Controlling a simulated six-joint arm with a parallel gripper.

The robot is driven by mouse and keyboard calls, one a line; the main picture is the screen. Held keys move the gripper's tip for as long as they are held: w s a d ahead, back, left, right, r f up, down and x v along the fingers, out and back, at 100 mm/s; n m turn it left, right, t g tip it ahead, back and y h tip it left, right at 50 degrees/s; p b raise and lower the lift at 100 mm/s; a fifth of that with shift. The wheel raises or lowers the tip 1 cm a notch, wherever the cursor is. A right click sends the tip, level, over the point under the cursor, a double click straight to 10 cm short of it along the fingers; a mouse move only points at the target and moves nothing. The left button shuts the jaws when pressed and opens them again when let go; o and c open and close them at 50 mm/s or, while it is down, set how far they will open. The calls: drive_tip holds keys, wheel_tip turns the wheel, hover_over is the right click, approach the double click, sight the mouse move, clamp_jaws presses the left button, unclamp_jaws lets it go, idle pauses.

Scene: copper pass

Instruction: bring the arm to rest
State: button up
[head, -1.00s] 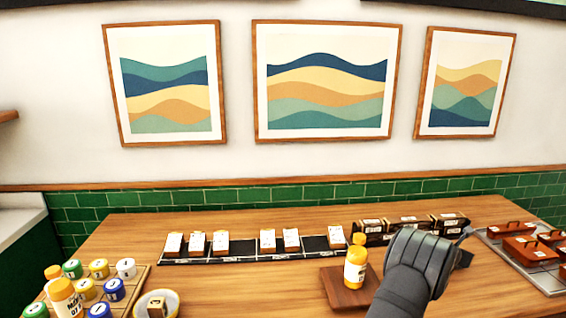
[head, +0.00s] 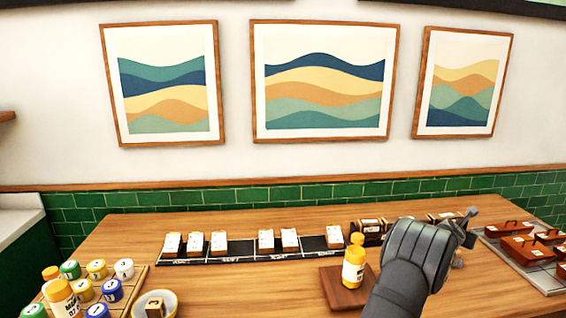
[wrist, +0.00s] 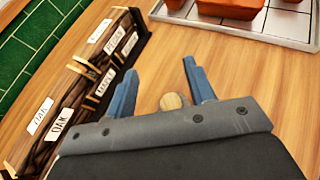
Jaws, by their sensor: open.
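My gripper (wrist: 160,82) is open in the wrist view, its two blue fingers apart over the wooden table (wrist: 228,75). A small round tan thing (wrist: 172,102) shows between the finger bases; I cannot tell what it is or whether it touches them. In the head view my gripper (head: 466,230) is at the right, above the table (head: 210,287), beside the dark boxes and short of the metal tray.
Dark boxes with labels (wrist: 68,118) stand close left of my fingers. A metal tray (head: 548,281) with red-brown blocks lies right. A yellow bottle (head: 353,264) stands on a wooden board (head: 336,290). A black rack (head: 241,252) holds white cards. Lidded jars (head: 112,290) and a bowl (head: 170,303) are left.

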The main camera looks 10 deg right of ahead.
wheel_tip(320, 180, up, 10)
drive_tip(key=shift+f, duration=0.25)
idle(0.3)
drive_tip(key=shift+f, duration=6.5)
